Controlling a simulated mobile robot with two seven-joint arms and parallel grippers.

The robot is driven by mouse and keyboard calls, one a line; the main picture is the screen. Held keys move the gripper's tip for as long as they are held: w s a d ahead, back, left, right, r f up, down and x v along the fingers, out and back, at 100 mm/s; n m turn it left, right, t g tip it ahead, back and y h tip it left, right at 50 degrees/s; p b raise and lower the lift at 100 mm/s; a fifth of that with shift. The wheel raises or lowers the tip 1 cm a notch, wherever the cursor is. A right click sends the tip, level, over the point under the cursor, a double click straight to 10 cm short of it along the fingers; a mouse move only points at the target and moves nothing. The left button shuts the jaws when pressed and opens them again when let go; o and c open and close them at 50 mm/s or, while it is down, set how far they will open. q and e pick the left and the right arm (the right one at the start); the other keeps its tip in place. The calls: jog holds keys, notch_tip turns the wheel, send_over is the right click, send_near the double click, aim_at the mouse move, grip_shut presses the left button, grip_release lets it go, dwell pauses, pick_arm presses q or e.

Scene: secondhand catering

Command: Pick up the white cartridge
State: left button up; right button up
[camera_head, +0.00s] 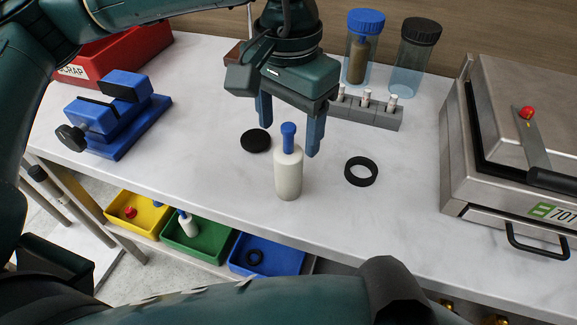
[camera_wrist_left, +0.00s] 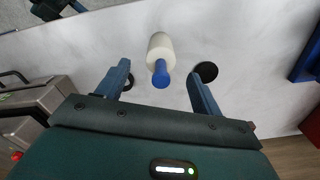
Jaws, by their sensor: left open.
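The white cartridge (camera_head: 288,174) stands upright on the white table, with a blue nozzle cap on top. It also shows in the left wrist view (camera_wrist_left: 161,46), between the two finger lines and beyond the tips. My left gripper (camera_head: 289,138) is open and empty, pointing down just behind and above the cartridge. In the head view its fingers appear on either side of the blue cap, not touching it. My right gripper is not clearly in view; a dark teal arm link crosses the bottom of the head view.
A black disc (camera_head: 256,140) and black ring (camera_head: 361,171) lie beside the cartridge. A blue vise (camera_head: 118,115) stands left, a steel machine (camera_head: 515,150) right. Clear jars (camera_head: 362,55) and a grey rack (camera_head: 365,113) stand behind. Yellow, green and blue bins (camera_head: 265,258) sit below the front edge.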

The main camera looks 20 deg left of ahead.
aim_at(288, 162)
pick_arm(q)
jog(key=shift+w+f, duration=0.1)
jog(key=shift+f, duration=1.9)
jog(key=shift+c, duration=0.5)
jog(key=c, duration=1.3)
jog(key=shift+r, duration=0.1)
